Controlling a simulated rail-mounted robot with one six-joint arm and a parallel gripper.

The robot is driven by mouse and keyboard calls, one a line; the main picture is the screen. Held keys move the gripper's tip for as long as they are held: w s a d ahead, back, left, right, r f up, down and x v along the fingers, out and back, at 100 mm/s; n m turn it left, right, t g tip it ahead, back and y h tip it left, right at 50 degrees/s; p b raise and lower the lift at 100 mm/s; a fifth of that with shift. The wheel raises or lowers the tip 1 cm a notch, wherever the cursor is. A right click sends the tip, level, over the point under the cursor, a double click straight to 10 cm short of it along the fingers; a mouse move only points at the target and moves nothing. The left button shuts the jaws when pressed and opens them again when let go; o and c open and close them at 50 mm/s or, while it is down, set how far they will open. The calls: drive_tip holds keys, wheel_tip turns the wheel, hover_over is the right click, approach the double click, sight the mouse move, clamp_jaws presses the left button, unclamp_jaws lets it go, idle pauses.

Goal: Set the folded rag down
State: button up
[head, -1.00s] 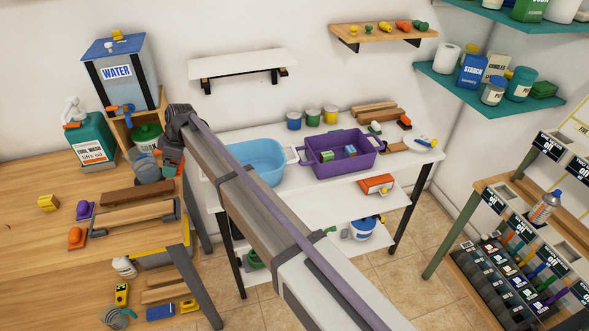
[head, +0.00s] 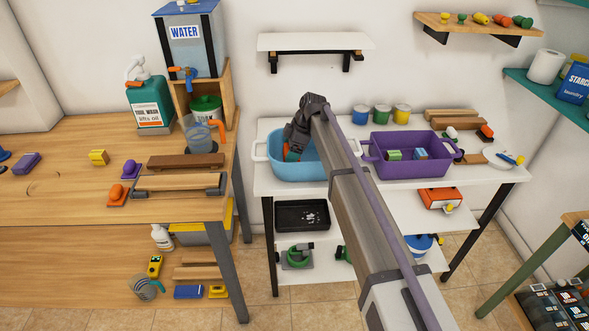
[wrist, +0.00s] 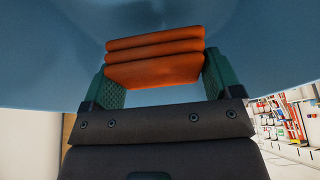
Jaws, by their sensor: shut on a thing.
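The folded rag is an orange stack of layers (wrist: 155,60) in the wrist view, gripped at both sides between teal finger pads. My gripper (wrist: 158,68) is shut on it. In the head view my gripper (head: 291,153) points down within the outline of the light blue basin (head: 300,169) on the white table. Only a little orange shows there, and the arm hides part of the basin. Blue surface fills the wrist view behind the rag. I cannot tell whether the rag touches the basin.
A purple basin (head: 413,162) with small items stands to the right of my arm. Several paint cans (head: 381,115) stand behind. The wooden bench (head: 60,190) at left holds a clear pitcher (head: 196,132), a water tank (head: 188,45) and blocks. A black tray (head: 302,215) lies on the lower shelf.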

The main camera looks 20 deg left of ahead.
wheel_tip(320, 180, down, 4)
drive_tip(key=b, duration=0.3)
drive_tip(key=shift+b, duration=0.4)
drive_tip(key=shift+r, duration=0.3)
drive_tip(key=shift+f, duration=0.2)
drive_tip(key=o, duration=0.7)
drive_tip(key=shift+o, duration=0.2)
drive_tip(key=p+v, duration=1.1)
drive_tip(key=v, duration=0.1)
drive_tip(key=shift+d+r+p, duration=0.15)
drive_tip(key=shift+p, duration=0.15)
